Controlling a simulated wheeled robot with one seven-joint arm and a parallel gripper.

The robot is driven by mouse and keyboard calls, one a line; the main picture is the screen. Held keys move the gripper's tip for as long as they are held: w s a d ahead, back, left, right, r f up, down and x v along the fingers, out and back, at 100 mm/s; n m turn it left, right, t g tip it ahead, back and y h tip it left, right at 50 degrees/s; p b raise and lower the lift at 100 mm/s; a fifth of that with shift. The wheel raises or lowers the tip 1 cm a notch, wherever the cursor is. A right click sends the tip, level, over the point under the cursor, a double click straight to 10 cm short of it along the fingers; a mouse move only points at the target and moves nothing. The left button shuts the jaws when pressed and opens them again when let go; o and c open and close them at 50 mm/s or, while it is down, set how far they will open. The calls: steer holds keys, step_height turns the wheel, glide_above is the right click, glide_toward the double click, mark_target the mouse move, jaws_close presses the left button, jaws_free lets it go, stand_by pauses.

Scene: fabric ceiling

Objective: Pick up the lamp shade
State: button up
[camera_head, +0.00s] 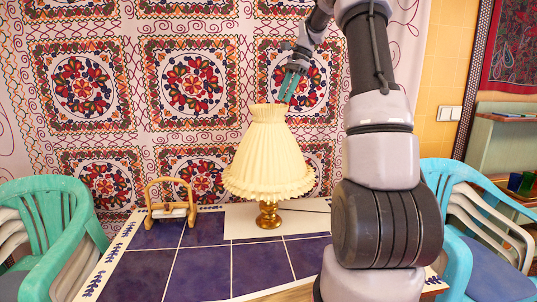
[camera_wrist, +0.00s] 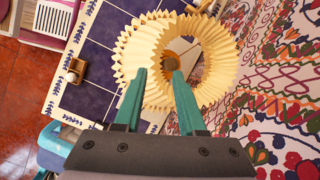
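The cream pleated lamp shade (camera_head: 268,155) sits upright on a brass lamp base (camera_head: 268,215) on the blue tiled table (camera_head: 205,270). In the wrist view the shade (camera_wrist: 217,62) is seen from above, with its round top opening showing. My gripper (camera_head: 286,100) points down at the right side of the shade's top rim. In the wrist view its two green fingers (camera_wrist: 160,76) are apart. One fingertip overlaps the pleats and the other overlaps the opening. I cannot tell whether they touch the shade.
A small wooden stand (camera_head: 170,198) is on the table left of the lamp. A patterned cloth (camera_head: 85,85) hangs close behind. Green-blue chairs stand at the left (camera_head: 50,225) and right (camera_head: 465,220). The front left of the table is clear.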

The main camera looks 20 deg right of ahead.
mark_target(277, 117)
steer(key=x, duration=0.7)
steer(key=shift+a, duration=0.25)
jaws_close()
stand_by(1.1)
